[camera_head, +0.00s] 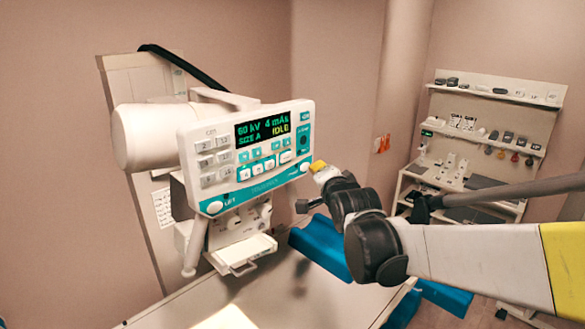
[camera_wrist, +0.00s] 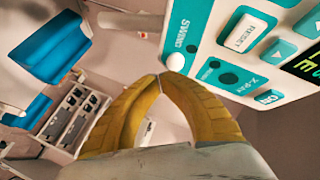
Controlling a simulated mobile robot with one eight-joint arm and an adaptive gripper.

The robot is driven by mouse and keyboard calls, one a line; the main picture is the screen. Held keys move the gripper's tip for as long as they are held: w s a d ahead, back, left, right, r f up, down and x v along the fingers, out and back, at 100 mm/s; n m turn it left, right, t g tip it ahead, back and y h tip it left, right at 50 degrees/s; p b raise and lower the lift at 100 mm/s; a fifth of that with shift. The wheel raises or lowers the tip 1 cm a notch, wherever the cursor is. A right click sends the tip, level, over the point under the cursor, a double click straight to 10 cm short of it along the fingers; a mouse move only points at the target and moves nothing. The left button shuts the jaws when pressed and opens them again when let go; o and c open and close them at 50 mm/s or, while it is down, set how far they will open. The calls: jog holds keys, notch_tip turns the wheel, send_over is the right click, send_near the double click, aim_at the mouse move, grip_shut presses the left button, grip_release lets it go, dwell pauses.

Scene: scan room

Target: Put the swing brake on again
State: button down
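The X-ray tube head's control panel (camera_head: 246,155) faces me, with a lit green display (camera_head: 262,130). A round white knob (camera_wrist: 175,62) sits at the panel's lower edge, beside the word SWING (camera_wrist: 180,35); it also shows at the panel's lower right corner (camera_head: 304,167) in the head view. A small dark dot lies by the SWING label. My gripper (camera_wrist: 158,77) has its two yellow fingertips together with nothing seen between them. The tips are right beside the white knob; I cannot tell whether they touch it. In the head view my gripper (camera_head: 319,167) is at the panel's right corner.
A second white knob (camera_head: 214,207) marked LIFT is at the panel's lower left. Other keys, such as the ON key (camera_wrist: 269,97), lie close to my fingers. Below are a pale table (camera_head: 300,300) and blue pads (camera_head: 322,246). A shelf unit (camera_head: 480,140) stands behind at right.

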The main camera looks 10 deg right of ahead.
jog(key=shift+s+d+p, duration=0.15)
jog(key=shift+s+d, duration=0.6)
jog(key=shift+s, duration=0.3)
jog(key=shift+s+d+p, duration=0.15)
jog(key=shift+s+d, duration=0.6)
jog(key=shift+s, duration=0.3)
jog(key=s+f+n+g+b, duration=0.3)
jog(key=s+f+b, duration=0.6)
jog(key=f, duration=0.6)
jog(key=s+a+f+n+g+b, duration=0.1)
jog(key=s+f+n+b, duration=0.4)
jog(key=s+f+b, duration=0.5)
jog(key=s+a+f+n+g+b, duration=0.1)
jog(key=s+f+n+g+b, duration=0.3)
jog(key=s+f+b, duration=0.5)
notch_tip(320, 180, down, 13)
jog(key=b, duration=0.6)
jog(key=shift+s+g, duration=0.3)
